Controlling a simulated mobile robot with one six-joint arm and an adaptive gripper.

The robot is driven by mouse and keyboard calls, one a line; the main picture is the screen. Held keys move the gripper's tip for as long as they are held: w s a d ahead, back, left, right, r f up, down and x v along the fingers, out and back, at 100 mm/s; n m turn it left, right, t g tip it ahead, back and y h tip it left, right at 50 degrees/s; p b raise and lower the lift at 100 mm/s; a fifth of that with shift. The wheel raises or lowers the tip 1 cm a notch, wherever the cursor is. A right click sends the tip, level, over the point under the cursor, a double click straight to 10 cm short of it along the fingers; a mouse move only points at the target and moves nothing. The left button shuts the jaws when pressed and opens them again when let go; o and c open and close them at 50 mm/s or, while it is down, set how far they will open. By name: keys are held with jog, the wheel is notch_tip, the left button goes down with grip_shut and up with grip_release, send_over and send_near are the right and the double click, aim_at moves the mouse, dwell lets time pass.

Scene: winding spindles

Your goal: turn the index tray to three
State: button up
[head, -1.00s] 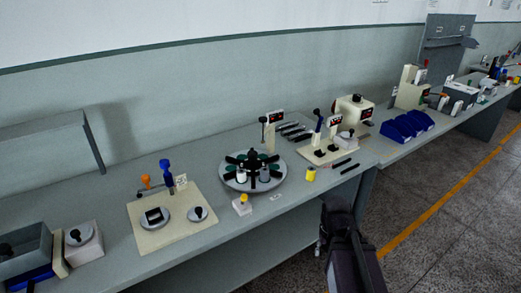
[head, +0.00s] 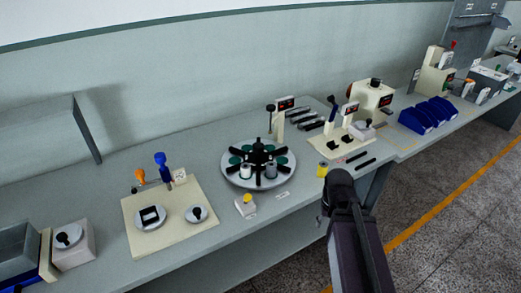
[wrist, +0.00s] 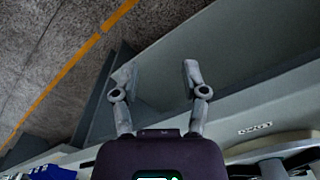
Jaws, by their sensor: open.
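The index tray (head: 231,176) is a round grey turntable on the bench, with a black several-armed star at its centre and green round spots around it. A pale cylinder and a grey cylinder stand on its front part. A small display post (head: 280,122) stands behind it; I cannot read its number. In the head view my arm is at the right of the tray, by the bench's front edge, and its fingers are hidden. In the wrist view my gripper (wrist: 156,72) is open and empty, fingers apart, over the bench front and floor.
A beige board (head: 167,235) with knobs lies left. Blue bins (head: 428,115) stand farther right.

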jog(key=o, duration=0.5)
jog(key=shift+w+a+r, duration=0.1)
jog(key=shift+w, duration=0.05)
notch_tip(320, 180, up, 21)
jog(key=n+p, duration=0.4)
jog(key=p, duration=1.7)
send_over(259, 145)
jog(key=shift+a, duration=0.2)
jog(key=shift+w, duration=0.1)
notch_tip(259, 145, down, 14)
jog(key=b, duration=1.3)
jog(key=shift+r, duration=0.1)
jog(key=shift+d, duration=0.1)
grip_shut()
